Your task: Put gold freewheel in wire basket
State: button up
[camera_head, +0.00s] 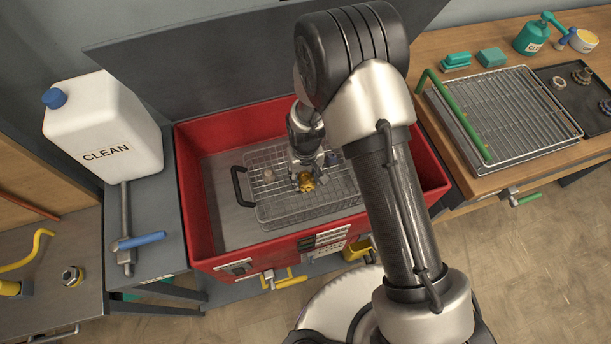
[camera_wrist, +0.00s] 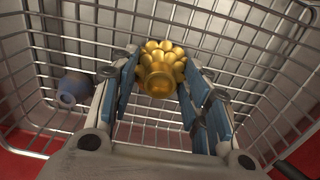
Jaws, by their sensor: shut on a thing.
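The gold freewheel (camera_wrist: 161,68) is held between the fingertips of my gripper (camera_wrist: 158,75) in the wrist view. It also shows in the head view (camera_head: 305,182). My gripper is shut on it, over the wire basket (camera_head: 275,209). The basket's wire mesh (camera_wrist: 240,58) surrounds the freewheel in the wrist view. I cannot tell whether the freewheel touches the basket floor. The basket sits in the red wash tank (camera_head: 225,262). My arm hides the right part of the basket and tank.
A blue-grey part (camera_wrist: 75,88) lies in the basket left of my gripper, and a tan part (camera_head: 268,175) also shows there. The basket has a black handle (camera_head: 238,186). The dark lid (camera_head: 190,75) stands open behind. A white CLEAN jug (camera_head: 105,125) stands left.

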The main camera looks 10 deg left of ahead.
aim_at(306, 179)
jog(key=shift+f, duration=0.1)
jog(key=o, duration=0.8)
jog(key=shift+f, duration=0.1)
jog(key=o, duration=0.5)
notch_tip(306, 179, up, 12)
jog(key=p, duration=0.3)
jog(key=shift+r, duration=0.25)
